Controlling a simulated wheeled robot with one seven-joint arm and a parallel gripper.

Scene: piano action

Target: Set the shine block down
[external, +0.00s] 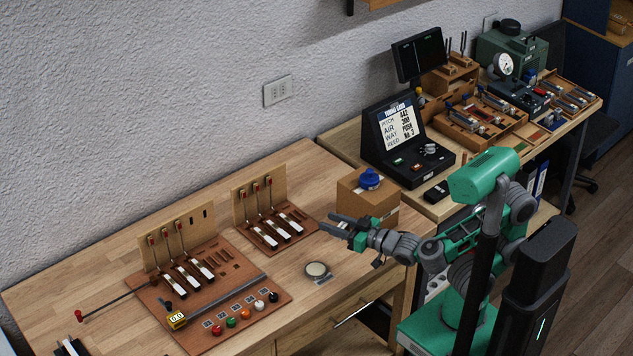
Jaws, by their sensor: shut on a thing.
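My gripper (336,224) is above the wooden bench, left of the cardboard-coloured box and behind the round pale dish. Its two dark fingers point left and show a narrow gap. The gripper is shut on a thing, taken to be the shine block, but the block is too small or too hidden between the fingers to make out. No separate block that I can name for sure shows on the bench.
A round pale dish (317,270) lies on the bench (310,185). Brown boards with upright levers (190,270) fill the left.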

